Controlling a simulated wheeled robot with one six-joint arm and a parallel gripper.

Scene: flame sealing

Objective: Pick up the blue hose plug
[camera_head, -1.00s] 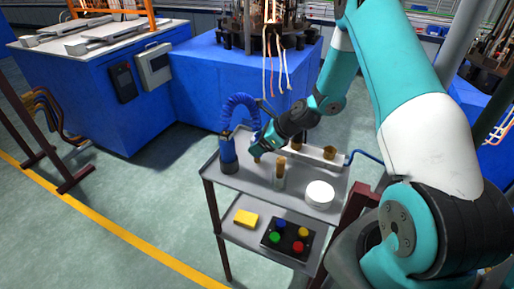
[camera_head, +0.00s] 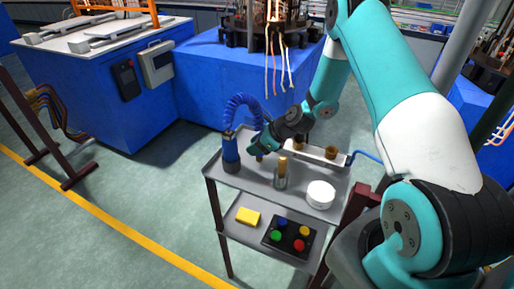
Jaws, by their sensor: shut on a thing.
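The blue hose (camera_head: 240,100) rises in a coiled arch from a blue cylinder (camera_head: 230,153) standing at the left end of the grey cart's top shelf. Its other end comes down at my gripper (camera_head: 259,152). My gripper is shut on the blue hose plug at that end, just right of the cylinder. The plug is mostly hidden by the gripper; a small brownish tip (camera_head: 259,158) shows below. I cannot tell whether the tip touches the shelf.
Right of my gripper stand a metal cylinder with a tan top (camera_head: 281,175) and a white round container (camera_head: 320,194). A white rack (camera_head: 318,152) lies behind. The lower shelf holds a yellow block (camera_head: 248,216) and a button box (camera_head: 287,240). Blue machines stand beyond the cart.

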